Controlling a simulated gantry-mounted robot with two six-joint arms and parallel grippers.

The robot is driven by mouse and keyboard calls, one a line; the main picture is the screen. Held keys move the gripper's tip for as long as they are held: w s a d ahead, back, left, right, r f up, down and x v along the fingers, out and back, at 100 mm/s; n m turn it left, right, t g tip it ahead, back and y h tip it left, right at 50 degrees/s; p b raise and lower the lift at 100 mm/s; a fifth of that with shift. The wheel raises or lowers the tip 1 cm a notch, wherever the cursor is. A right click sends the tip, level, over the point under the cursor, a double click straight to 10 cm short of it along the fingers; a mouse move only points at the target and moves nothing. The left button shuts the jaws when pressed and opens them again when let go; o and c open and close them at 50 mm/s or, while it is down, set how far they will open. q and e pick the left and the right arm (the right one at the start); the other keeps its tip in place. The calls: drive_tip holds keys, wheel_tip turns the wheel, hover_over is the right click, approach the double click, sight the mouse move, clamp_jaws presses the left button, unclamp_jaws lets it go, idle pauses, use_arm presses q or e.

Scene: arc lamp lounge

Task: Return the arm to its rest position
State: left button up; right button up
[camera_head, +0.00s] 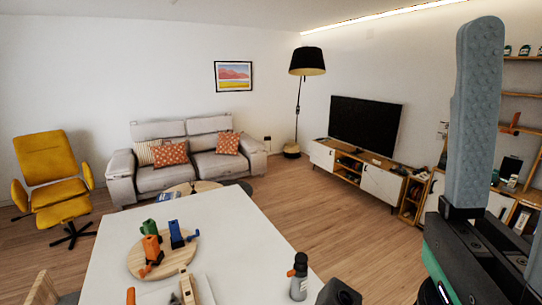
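My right gripper (478,112) is close to the camera at the right side. One long grey-blue dimpled finger points straight up from a black body. The other finger is not clearly visible, so I cannot tell whether the gripper is open or shut. Nothing is seen held against the visible finger. It is in front of the right-hand shelves and to the right of the white table (225,225). My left gripper is not in view.
A round wooden board (182,262) on the table carries small green, orange and blue tools. A grey bottle with an orange band (299,277) stands near the table's right edge. Wooden floor (350,215) is open between the table and the TV cabinet (378,180).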

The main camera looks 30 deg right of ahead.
drive_tip(key=w+f+m+g+h, duration=0.1)
drive_tip(key=w+f+g+h, duration=0.35)
drive_tip(key=w+h, duration=0.8)
wheel_tip(320, 180, up, 17)
drive_tip(key=s+t+p, duration=0.1)
drive_tip(key=s+p, duration=0.1)
drive_tip(key=p, duration=1.6)
drive_tip(key=shift+d, duration=0.4)
